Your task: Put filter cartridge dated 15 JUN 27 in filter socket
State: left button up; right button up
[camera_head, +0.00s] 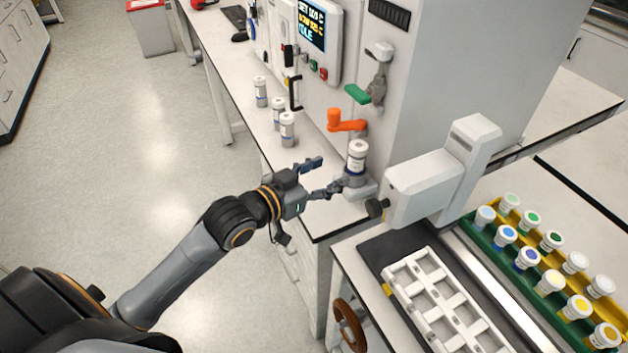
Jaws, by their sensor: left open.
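A white filter cartridge (357,158) stands upright in the grey filter socket (363,188) at the bench's front right corner. Its label is too small to read. My left gripper (331,175) is open, just left of this cartridge, with its fingers pointing toward it and apart from each other. The lower fingertip is close to the socket; I cannot tell if it touches. Other white cartridges stand upright on the bench along the machine: one far (261,92), one in the middle (278,110) and one nearer (287,130). Their dates are unreadable. My right gripper is not in view.
An orange-handled valve (345,122) and a green-handled valve (366,93) stick out from the machine above the bench. A white device with a black knob (377,208) stands right of the socket. A white rack (437,303) and a tray of capped vials (502,268) are at lower right.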

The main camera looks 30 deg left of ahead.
pick_arm(q)
jog(key=shift+v, duration=1.85)
jog(key=s+d+f+n+g+y, duration=0.15)
jog(key=s+f+g+y, duration=0.35)
jog(key=s+f+g, duration=1.15)
jog(key=s+f+t, duration=0.2)
jog(key=s+f, duration=0.1)
jog(key=f, duration=1.2)
jog(key=s+f+t, duration=0.2)
jog(key=s+f, duration=0.1)
jog(key=f, duration=1.1)
jog(key=s+a+f+g, duration=0.1)
jog(key=s+a+f, duration=0.2)
jog(key=s+f, duration=1.4)
jog(key=shift+s+a, duration=0.2)
jog(key=shift+a, duration=0.05)
